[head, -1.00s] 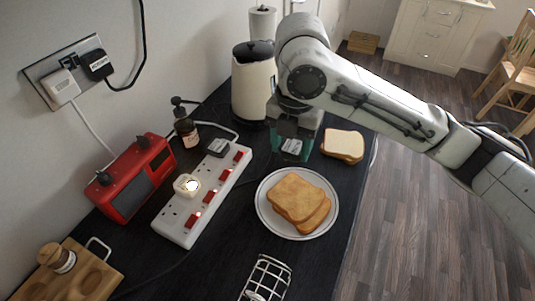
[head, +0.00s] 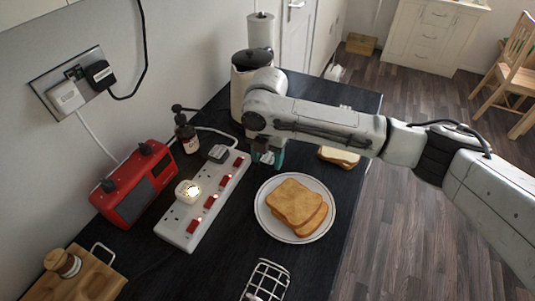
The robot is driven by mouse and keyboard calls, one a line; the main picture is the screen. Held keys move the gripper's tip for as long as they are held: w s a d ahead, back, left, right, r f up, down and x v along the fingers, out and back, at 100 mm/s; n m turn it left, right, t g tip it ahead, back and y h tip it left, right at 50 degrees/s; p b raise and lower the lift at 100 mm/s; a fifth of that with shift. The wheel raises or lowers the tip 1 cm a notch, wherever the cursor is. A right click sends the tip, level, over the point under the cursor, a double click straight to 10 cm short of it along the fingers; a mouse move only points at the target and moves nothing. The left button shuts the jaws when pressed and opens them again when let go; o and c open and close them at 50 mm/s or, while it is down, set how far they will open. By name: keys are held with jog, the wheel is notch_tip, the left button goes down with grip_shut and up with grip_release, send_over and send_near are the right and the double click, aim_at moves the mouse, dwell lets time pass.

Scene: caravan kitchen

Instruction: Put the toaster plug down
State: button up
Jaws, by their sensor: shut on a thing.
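My gripper (head: 267,158) has teal fingers and points down over the black worktop, between the power strip and the plate. It is shut on a small plug with a pale label (head: 267,157), taken to be the toaster plug. The fingers and arm hide most of it, and I cannot tell whether it touches the worktop. The white power strip (head: 181,235) with red switches lies to the left. A white plug (head: 187,191) sits in it, and a dark grey plug (head: 218,153) is at its far end.
A plate (head: 263,217) with toasted bread (head: 295,201) stands in front of my gripper. Bread slices (head: 338,156) lie to the right, a kettle (head: 240,85) behind.

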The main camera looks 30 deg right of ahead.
aim_at(267, 160)
jog(key=shift+f, duration=0.1)
jog(key=shift+f, duration=0.1)
jog(key=o, duration=0.8)
jog(key=shift+c, duration=0.2)
notch_tip(267, 160, up, 12)
jog(key=b, duration=0.1)
jog(key=shift+r+b, duration=0.2)
jog(key=shift+b, duration=0.2)
